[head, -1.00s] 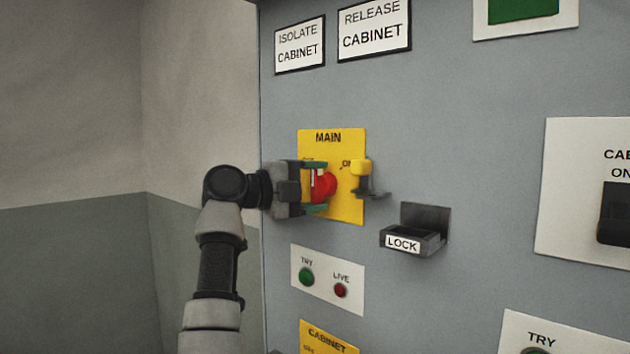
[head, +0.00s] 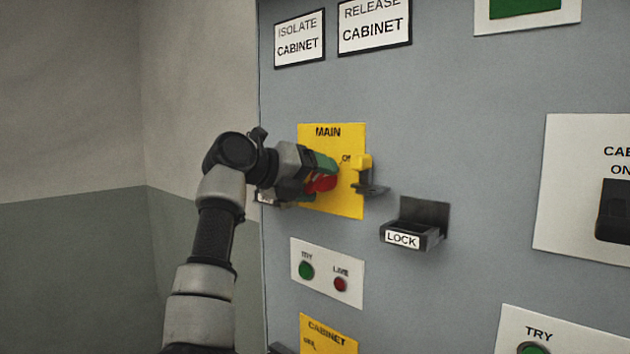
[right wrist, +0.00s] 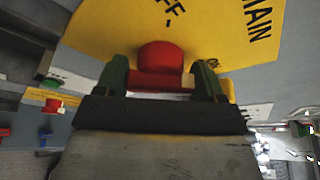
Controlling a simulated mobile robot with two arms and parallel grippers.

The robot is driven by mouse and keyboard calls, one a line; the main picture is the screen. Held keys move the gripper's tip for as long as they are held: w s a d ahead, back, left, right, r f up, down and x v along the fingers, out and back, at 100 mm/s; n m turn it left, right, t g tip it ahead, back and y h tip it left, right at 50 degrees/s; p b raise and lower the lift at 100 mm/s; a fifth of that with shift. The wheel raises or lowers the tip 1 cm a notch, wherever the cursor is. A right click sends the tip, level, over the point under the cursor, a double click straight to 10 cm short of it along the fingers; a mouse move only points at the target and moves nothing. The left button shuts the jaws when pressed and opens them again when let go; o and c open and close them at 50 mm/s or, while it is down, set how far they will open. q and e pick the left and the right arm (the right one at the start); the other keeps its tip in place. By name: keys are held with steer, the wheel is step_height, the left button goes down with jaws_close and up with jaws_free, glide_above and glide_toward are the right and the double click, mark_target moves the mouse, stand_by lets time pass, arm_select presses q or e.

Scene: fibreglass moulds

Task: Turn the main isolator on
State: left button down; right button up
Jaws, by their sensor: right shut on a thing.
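The main isolator is a red rotary handle (head: 321,184) on a yellow plate (head: 345,203) marked MAIN, with an ON label at its upper right. My right gripper (head: 322,172) reaches it from the left and is shut on the handle, its green-lined fingers tilted. In the right wrist view the red handle (right wrist: 160,60) sits between the two green fingers of the gripper (right wrist: 162,82), with part of the OFF label above it. The handle's exact pointing direction is partly hidden by the fingers. My left gripper is not in view.
A yellow tab with a grey bracket (head: 372,189) sticks out at the plate's right edge. A dark LOCK holder (head: 413,237) projects lower right. Below is a white TRY/LIVE plate (head: 327,285). Grey panel to the right is flat; open space lies left of the cabinet.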

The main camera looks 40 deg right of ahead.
steer(key=shift+f, duration=0.15)
stand_by(0.3)
steer(key=o, duration=0.9)
steer(key=shift+a, duration=0.1)
steer(key=b+v, duration=0.1)
steer(key=v, duration=0.9)
steer(key=shift+a+r, duration=0.3)
steer(key=shift+a, duration=0.05)
